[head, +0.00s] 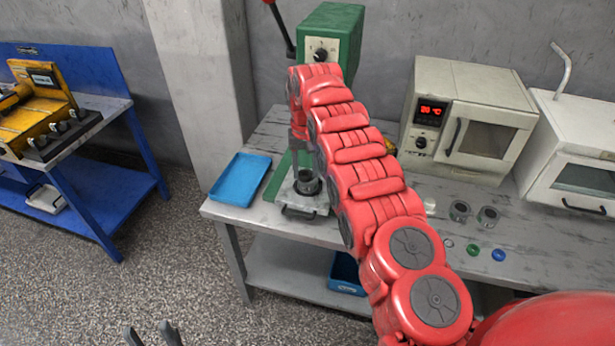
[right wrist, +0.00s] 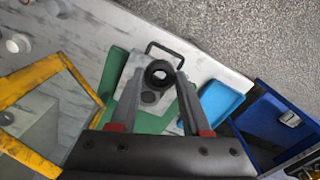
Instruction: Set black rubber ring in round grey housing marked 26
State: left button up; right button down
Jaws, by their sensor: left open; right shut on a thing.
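My left gripper (head: 153,335) is open and empty at the bottom left of the head view, over the floor. My right gripper (right wrist: 158,80) is shut on a dark, round, hollow part (right wrist: 159,66) above the press plate. I cannot tell whether this is the black ring or a housing. In the head view my red right arm hides this gripper. A dark round piece (head: 308,183) shows at the press plate there.
The press (head: 332,35) has a green head and a metal plate (head: 300,206) with a handle. A blue tray (head: 240,180) lies left of it. Green (head: 472,249) and blue (head: 498,254) rings lie near the bench's front edge. An oven (head: 465,115) stands behind.

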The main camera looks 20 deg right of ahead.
jog(key=shift+d, duration=0.1)
jog(key=shift+s+f, duration=0.1)
jog(key=shift+f, duration=0.1)
jog(key=shift+d, duration=0.2)
jog(key=shift+d+f+p, duration=0.1)
jog(key=shift+d+p, duration=0.05)
jog(key=shift+p, duration=0.15)
jog(key=shift+d+f+m, duration=0.2)
jog(key=shift+f+m, duration=0.05)
jog(key=shift+m, duration=0.15)
jog(key=shift+f+p, duration=0.15)
jog(key=shift+p, duration=0.15)
dwell(0.3)
jog(key=shift+f, duration=0.1)
